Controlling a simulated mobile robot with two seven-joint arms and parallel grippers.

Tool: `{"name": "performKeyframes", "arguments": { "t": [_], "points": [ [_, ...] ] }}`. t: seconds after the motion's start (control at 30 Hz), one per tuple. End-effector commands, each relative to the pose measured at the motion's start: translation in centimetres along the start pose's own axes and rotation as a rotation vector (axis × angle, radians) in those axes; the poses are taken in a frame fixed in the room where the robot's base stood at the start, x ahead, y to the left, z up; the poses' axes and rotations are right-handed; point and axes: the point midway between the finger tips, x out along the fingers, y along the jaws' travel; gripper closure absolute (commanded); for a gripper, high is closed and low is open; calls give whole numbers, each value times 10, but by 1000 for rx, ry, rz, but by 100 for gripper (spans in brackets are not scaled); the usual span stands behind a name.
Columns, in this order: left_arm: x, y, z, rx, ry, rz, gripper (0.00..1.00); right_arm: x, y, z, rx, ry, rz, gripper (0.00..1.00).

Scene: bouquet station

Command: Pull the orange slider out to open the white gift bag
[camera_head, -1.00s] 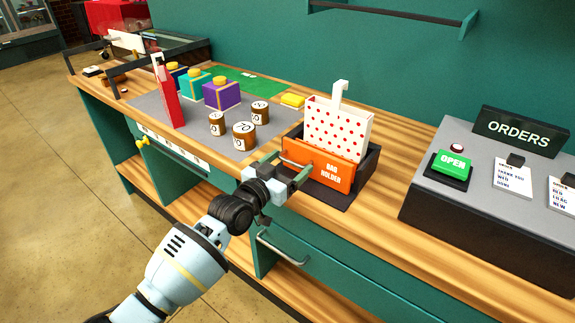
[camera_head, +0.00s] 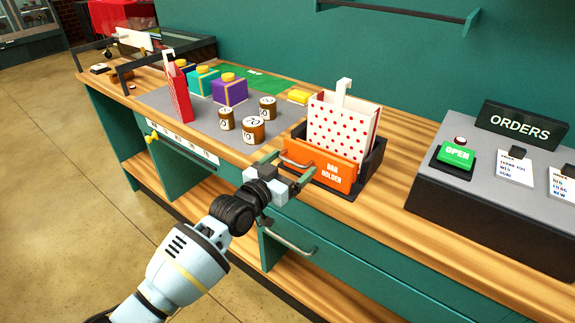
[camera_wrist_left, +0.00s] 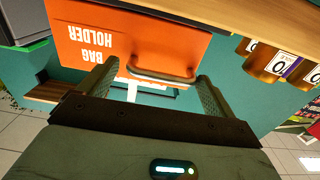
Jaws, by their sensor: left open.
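The white gift bag (camera_head: 338,128) with red dots stands upright in the dark bag holder (camera_head: 376,158), with a gap at its top. The orange slider (camera_head: 335,176), labelled BAG HOLDER, is at the holder's front and also shows in the left wrist view (camera_wrist_left: 120,38). Its bar handle (camera_head: 296,161) faces my left gripper (camera_head: 291,169). My left gripper is open, with one finger at each end of the handle; in the left wrist view the handle (camera_wrist_left: 160,77) lies between the fingers. I cannot tell whether they touch it. My right gripper is not in view.
Several brown jars (camera_head: 252,131), a purple box (camera_head: 229,91) and a red bag (camera_head: 180,95) stand on the grey mat left of the holder. A grey console (camera_head: 490,205) with a green OPEN button (camera_head: 457,153) is at the right. Bare wood lies between holder and console.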

Motion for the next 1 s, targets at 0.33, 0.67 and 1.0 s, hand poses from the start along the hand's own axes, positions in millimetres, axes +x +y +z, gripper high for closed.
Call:
{"name": "performKeyframes", "arguments": {
  "t": [0.33,0.67,1.0],
  "points": [
    [-6,-2,-1,1,1,-3,10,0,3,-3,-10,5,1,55],
    [-50,-1,-1,2,2,-2,10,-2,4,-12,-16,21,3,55],
    [-77,0,0,1,0,-1,10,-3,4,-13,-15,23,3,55]
  ]
}}
